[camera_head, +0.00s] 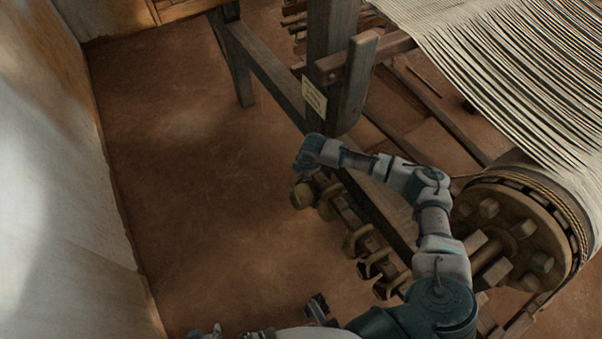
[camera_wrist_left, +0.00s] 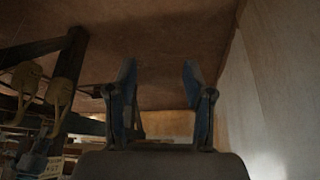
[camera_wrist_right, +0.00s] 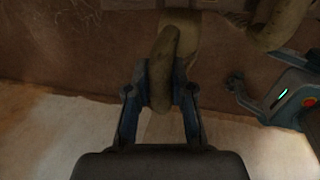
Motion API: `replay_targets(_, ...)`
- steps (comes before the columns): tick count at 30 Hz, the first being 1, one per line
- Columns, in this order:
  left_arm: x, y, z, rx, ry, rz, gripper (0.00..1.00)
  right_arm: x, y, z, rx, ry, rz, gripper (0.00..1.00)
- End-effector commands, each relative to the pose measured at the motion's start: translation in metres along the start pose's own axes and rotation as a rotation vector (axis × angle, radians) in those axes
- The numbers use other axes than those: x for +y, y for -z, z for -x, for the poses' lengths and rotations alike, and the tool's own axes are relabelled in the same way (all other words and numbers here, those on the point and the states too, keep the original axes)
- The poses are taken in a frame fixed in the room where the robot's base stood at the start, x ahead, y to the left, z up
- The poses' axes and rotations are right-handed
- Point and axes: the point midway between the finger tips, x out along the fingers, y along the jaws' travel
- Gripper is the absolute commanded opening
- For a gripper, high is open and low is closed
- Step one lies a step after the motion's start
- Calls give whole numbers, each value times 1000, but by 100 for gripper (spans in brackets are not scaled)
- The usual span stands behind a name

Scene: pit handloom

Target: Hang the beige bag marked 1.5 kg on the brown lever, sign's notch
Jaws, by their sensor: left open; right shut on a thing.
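A beige-olive bag (camera_head: 302,196) hangs below my right gripper (camera_head: 304,172). In the right wrist view, my right gripper (camera_wrist_right: 163,88) is shut on a thick part of this bag (camera_wrist_right: 166,52). No 1.5 kg mark is readable. A brown beam (camera_head: 370,57) juts from the loom post; I cannot tell whether it is the lever. A pale sign (camera_head: 314,98) is on that post, its text unreadable; no notch is distinguishable. My left gripper (camera_head: 318,306) is low in the head view. Its fingers (camera_wrist_left: 160,88) are apart and empty in the left wrist view.
Several similar bags (camera_head: 357,240) hang in a row along the loom's side; two (camera_wrist_left: 60,91) show in the left wrist view. The large wooden cloth roller (camera_head: 510,232) is at right. A pale wall (camera_head: 50,190) borders the clear brown floor (camera_head: 200,170).

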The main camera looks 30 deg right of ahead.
Motion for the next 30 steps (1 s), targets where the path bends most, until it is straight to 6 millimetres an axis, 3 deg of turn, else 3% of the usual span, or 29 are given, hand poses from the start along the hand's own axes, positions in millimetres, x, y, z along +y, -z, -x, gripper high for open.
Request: replay_targets(30, 11, 70, -11, 360, -25, -5, 51, 2, -34, -3, 0, -8, -1, 0)
